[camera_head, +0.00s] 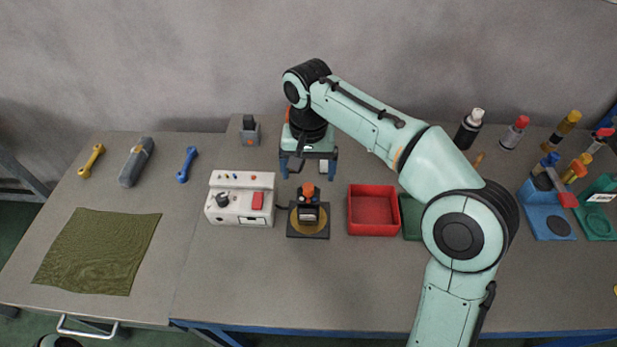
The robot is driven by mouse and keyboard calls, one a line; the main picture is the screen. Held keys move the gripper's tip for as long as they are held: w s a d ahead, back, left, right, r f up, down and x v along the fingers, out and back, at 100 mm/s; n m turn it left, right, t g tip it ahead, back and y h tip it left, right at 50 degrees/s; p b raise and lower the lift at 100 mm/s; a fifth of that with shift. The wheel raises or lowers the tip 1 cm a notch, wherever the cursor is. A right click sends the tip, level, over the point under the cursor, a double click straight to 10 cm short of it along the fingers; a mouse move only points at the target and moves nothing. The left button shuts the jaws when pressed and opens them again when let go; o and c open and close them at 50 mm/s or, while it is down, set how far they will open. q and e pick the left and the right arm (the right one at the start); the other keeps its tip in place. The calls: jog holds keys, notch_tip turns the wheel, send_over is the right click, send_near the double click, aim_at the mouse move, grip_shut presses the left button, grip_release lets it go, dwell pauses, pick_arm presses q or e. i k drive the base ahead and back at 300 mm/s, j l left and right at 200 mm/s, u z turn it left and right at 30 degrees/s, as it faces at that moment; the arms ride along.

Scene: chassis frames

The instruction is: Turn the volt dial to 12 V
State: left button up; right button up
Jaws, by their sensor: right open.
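The white power supply box (240,180) stands on the bench left of centre. A dark round dial (222,199) sits on its front left, with a red switch (258,200) to the right of it. The dial's markings and pointer are too small to read. My right gripper (309,172) points down, open and empty, to the right of the box and behind a small dark device. It touches neither the box nor the dial. My left gripper does not show.
The small device with an orange top (308,212) stands on a dark square base just right of the box. A red tray (373,228) lies farther right. A grey block (250,130) stands behind the box. A green cloth (97,252) and wrenches lie left. Bottles stand at right.

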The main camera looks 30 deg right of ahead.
aim_at(222, 199)
jog(key=k+j, duration=0.8)
jog(key=k, duration=0.05)
